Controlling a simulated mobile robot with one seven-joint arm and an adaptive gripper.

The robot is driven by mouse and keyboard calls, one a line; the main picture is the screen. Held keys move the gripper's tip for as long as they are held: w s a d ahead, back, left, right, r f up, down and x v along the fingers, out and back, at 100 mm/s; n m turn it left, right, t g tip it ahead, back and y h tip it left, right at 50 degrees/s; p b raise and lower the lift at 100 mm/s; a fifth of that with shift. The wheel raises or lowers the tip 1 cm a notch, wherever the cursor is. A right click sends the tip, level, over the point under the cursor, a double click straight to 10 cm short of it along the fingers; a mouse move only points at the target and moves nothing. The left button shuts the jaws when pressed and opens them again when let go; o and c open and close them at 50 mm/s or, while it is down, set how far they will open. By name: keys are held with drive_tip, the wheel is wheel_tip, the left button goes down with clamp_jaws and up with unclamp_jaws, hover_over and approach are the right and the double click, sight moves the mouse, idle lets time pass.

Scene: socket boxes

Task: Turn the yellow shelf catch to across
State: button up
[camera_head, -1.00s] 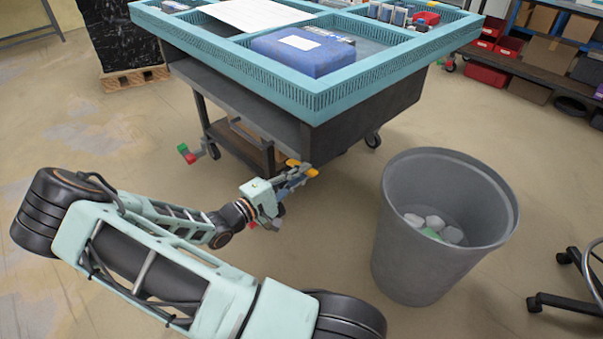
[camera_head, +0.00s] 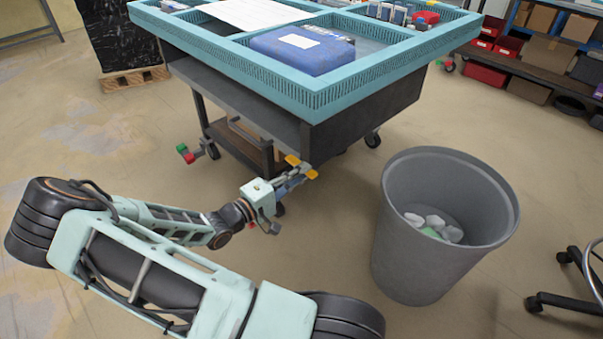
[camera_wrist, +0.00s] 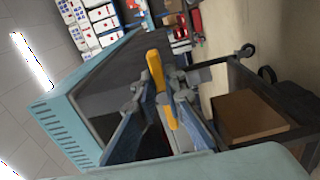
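The yellow shelf catch (camera_wrist: 154,66) shows in the wrist view as a narrow bar, slightly tilted from upright in that picture. In the head view its yellow ends (camera_head: 312,174) show at the tip of my gripper (camera_head: 290,182), by the cart's lower front corner. In the wrist view, the two blue-grey fingers of my gripper (camera_wrist: 163,100) lie on either side of the catch, with the bar between them. I cannot tell whether they press on it. The catch's mount is hidden behind the fingers.
The cart's teal tray (camera_head: 305,112) stands above my gripper. A red-and-green handled part (camera_head: 186,154) sticks out to the left. A grey bin (camera_head: 440,235) stands close on the right. A brown box (camera_wrist: 248,118) lies on the cart's lower shelf. Floor is open between cart and bin.

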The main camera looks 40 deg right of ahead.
drive_tip(key=o, duration=0.4)
drive_tip(key=a, duration=0.8)
drive_tip(key=s+a, duration=0.1)
drive_tip(key=a, duration=0.3)
